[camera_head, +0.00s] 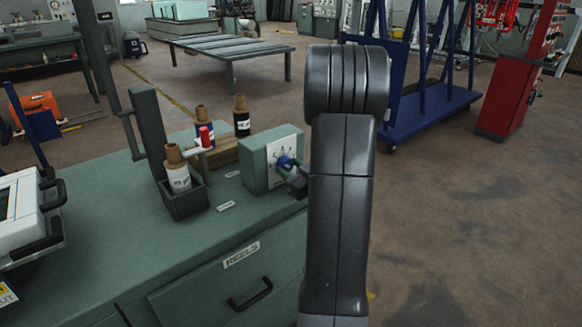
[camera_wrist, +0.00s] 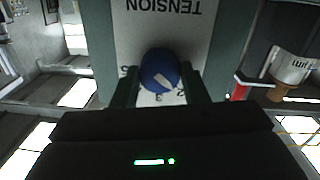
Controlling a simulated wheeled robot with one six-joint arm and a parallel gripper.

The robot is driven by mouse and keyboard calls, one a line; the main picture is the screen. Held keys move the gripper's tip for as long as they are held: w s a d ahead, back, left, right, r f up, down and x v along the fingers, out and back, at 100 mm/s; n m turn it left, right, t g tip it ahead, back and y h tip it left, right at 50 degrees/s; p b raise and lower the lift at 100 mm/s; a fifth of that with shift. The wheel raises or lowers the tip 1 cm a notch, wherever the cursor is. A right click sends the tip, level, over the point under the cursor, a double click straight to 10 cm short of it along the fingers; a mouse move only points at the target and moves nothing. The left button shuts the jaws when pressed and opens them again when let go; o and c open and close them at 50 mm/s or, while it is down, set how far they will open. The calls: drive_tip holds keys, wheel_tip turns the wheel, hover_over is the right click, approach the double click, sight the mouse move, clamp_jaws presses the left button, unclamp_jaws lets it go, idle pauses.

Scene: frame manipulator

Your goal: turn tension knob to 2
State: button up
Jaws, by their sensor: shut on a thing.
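The blue tension knob (camera_wrist: 160,72) sits on a white plate marked TENSION (camera_wrist: 160,22), which appears upside down in the wrist view. My gripper (camera_wrist: 160,85) is shut on the knob, with one dark finger on each side. In the head view the knob (camera_head: 286,162) is on the front of a green box (camera_head: 256,165), and my gripper (camera_head: 293,172) reaches it from the right. My arm hides some of the area right of the box.
The box stands on a green bench (camera_head: 120,270) with a drawer labelled REELS (camera_head: 241,255). Open floor lies to the right.

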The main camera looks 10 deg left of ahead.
drive_tip(key=shift+m, duration=0.8)
drive_tip(key=shift+p, duration=0.3)
drive_tip(key=o, duration=1)
drive_tip(key=p+v, duration=0.1)
drive_tip(key=v, duration=1.2)
drive_tip(key=shift+s+d, duration=0.2)
drive_tip(key=shift+d, duration=0.15)
drive_tip(key=shift+w, duration=0.1)
